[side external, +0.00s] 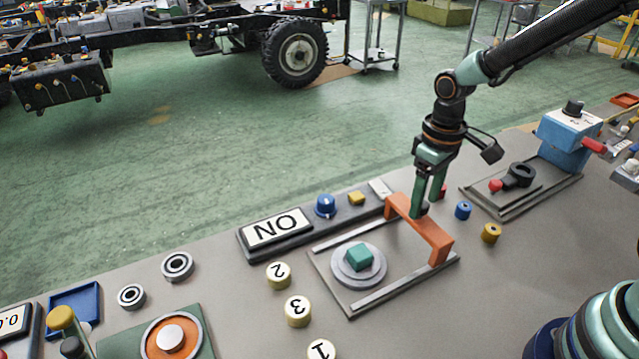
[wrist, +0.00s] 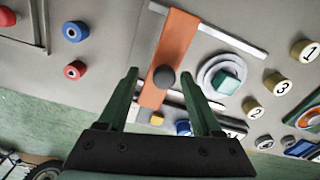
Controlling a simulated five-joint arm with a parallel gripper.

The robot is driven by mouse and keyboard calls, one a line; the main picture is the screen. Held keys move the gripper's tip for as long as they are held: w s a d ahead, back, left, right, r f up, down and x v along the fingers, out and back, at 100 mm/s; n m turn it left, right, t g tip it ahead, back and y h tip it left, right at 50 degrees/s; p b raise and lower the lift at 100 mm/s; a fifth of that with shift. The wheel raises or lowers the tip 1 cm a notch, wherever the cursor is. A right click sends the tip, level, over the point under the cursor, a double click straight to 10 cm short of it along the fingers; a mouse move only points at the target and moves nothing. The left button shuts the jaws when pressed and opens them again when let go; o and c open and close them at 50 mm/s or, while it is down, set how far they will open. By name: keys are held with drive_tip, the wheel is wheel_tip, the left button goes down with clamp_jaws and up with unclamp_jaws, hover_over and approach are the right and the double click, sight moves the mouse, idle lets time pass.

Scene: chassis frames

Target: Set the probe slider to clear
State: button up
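The probe slider is an orange bridge (side external: 432,236) spanning two pale rails on a grey plate. It stands at the rails' right end in the side view, clear of a round silver disc (side external: 345,272) with a teal block (side external: 359,257) on it. The bridge also shows in the wrist view (wrist: 173,45), with a dark round knob (wrist: 164,77) on top. My gripper (side external: 427,196) is right above the bridge, pointing down at the knob. In the wrist view my gripper's fingers (wrist: 160,82) are apart, with the knob appearing between them and gaps on both sides. Contact cannot be told.
A sign (side external: 276,229) appearing as "NO", a blue knob (side external: 325,206) and a yellow button (side external: 356,198) sit behind the plate. Blue (side external: 463,210) and yellow (side external: 491,233) cylinders stand close right of the bridge. Numbered discs (side external: 298,311) lie left. The rails over the disc are clear.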

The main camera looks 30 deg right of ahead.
wheel_tip(320, 180, up, 12)
idle(0.6)
drive_tip(key=shift+r, duration=0.1)
drive_tip(key=s+d+r+m+t, duration=0.3)
drive_tip(key=s+d+t, duration=0.1)
drive_tip(key=s+t, duration=0.1)
drive_tip(key=shift+s+d+t, duration=0.2)
drive_tip(key=shift+s+t, duration=0.1)
drive_tip(key=shift+s, duration=0.45)
